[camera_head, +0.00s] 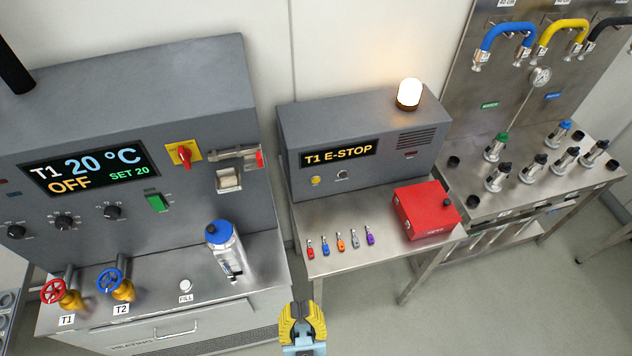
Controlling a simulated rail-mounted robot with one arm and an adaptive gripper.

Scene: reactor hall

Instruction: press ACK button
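A grey alarm box (360,130) stands at the back of the middle steel table. Its display (338,154) reads "T1 E-STOP" in yellow letters. A small round yellow button (316,181) sits on its front face, below the display's left end. I cannot read a label by it, so I cannot confirm that it is the ACK button. A small dark round fitting (342,175) is just right of it. My gripper (304,309), with yellow fingers, is at the bottom centre, in front of the table and apart from the button. I cannot tell whether it is open.
A lit lamp (409,94) stands on the alarm box. A red box (425,211) and several small coloured padlock-like tags, including an orange one (340,242), are on the middle table (330,262). The heater cabinet (130,190) and a blue-capped bottle (226,250) are left.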

